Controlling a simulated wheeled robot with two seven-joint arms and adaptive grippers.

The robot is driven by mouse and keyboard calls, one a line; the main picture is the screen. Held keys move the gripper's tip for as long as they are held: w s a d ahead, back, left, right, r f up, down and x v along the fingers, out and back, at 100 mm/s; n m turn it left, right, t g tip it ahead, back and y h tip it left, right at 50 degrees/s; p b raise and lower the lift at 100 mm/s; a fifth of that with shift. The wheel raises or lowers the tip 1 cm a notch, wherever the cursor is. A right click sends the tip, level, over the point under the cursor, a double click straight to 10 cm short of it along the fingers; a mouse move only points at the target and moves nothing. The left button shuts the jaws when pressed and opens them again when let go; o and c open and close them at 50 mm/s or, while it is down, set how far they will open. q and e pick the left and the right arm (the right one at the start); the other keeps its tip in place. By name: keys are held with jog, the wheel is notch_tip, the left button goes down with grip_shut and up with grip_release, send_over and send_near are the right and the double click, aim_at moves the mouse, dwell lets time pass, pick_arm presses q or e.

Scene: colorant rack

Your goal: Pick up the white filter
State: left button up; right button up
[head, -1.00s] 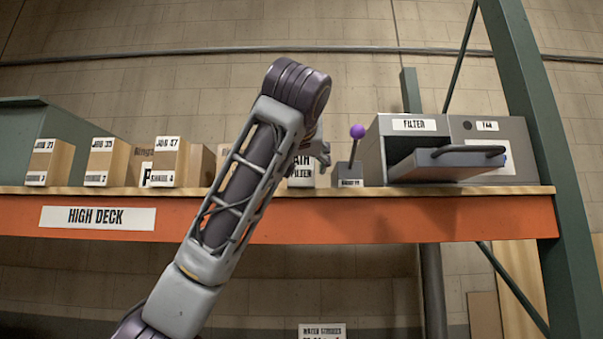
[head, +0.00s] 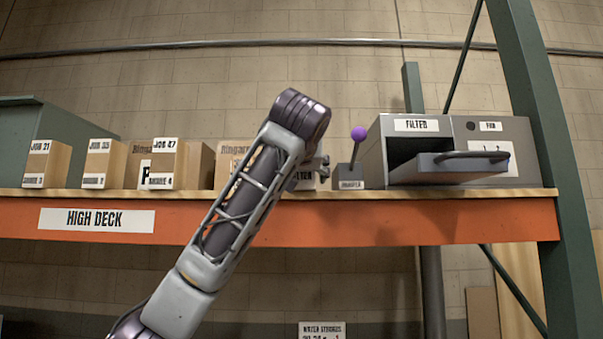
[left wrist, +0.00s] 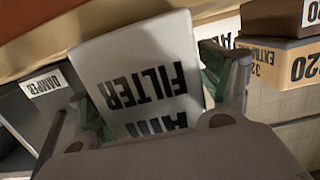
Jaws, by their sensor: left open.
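The white filter (left wrist: 137,75) is a white block with black lettering that reads FILTER, upside down in the left wrist view. My left gripper (left wrist: 152,92) is open, with a green-padded finger on each side of the filter. I cannot tell whether the pads touch it. In the head view the filter (head: 308,184) shows only in part on the shelf, mostly hidden behind my left gripper (head: 318,170) and arm. My right gripper is not in view.
A damper lever with a purple knob (head: 359,133) stands just right of the filter. Several cartons (head: 177,165) stand left on the orange-fronted shelf (head: 400,231).

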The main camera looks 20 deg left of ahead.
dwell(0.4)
pick_arm(q)
jog(key=c, duration=0.9)
jog(key=shift+o, duration=0.2)
jog(key=shift+r, duration=0.15)
jog(key=shift+r, duration=4.85)
